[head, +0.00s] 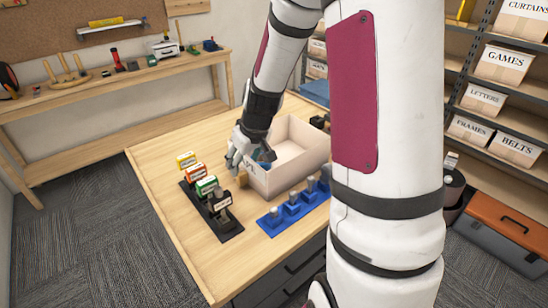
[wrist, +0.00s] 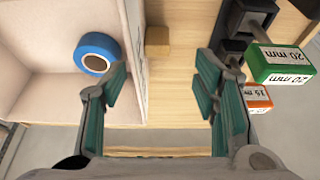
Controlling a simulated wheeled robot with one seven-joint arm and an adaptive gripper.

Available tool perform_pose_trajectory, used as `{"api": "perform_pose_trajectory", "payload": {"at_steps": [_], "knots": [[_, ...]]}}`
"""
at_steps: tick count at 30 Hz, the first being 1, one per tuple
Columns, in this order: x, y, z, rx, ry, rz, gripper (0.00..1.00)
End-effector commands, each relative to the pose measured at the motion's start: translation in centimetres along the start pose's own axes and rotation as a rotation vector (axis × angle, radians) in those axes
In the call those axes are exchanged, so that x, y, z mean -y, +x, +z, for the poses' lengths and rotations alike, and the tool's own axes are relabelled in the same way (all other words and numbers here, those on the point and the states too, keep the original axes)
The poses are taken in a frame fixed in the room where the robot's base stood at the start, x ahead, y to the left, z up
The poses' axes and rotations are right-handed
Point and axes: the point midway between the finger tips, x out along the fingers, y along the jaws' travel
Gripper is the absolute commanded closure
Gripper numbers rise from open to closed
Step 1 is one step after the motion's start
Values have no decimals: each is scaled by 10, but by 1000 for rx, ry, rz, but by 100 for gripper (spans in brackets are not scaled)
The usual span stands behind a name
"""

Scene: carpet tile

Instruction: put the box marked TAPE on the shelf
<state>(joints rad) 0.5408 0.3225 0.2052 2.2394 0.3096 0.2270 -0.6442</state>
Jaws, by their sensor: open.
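An open, pale box (head: 300,163) sits on the wooden table. My gripper (head: 238,163) is beside the box's left end, pointing down. The shelf unit (head: 457,65) stands at the right, partly hidden by my arm.
A small wooden block (head: 243,178) lies beside the box. A black holder (head: 231,229) with several coloured labelled pieces stands left of it; a blue holder (head: 293,210) stands in front. The shelves hold labelled boxes, including GAMES (head: 502,66) and BELTS (head: 516,150). A toolbox (head: 500,235) sits on the floor.

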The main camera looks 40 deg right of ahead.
Motion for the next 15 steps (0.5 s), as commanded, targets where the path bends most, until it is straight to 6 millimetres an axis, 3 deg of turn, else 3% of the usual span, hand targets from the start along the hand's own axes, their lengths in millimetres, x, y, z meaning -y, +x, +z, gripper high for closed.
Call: {"api": "perform_pose_trajectory", "payload": {"at_steps": [3, 15], "knots": [[0, 18, 0, 2, 0, -2, 45], [-2, 46, 1, 3, 1, -2, 45]]}}
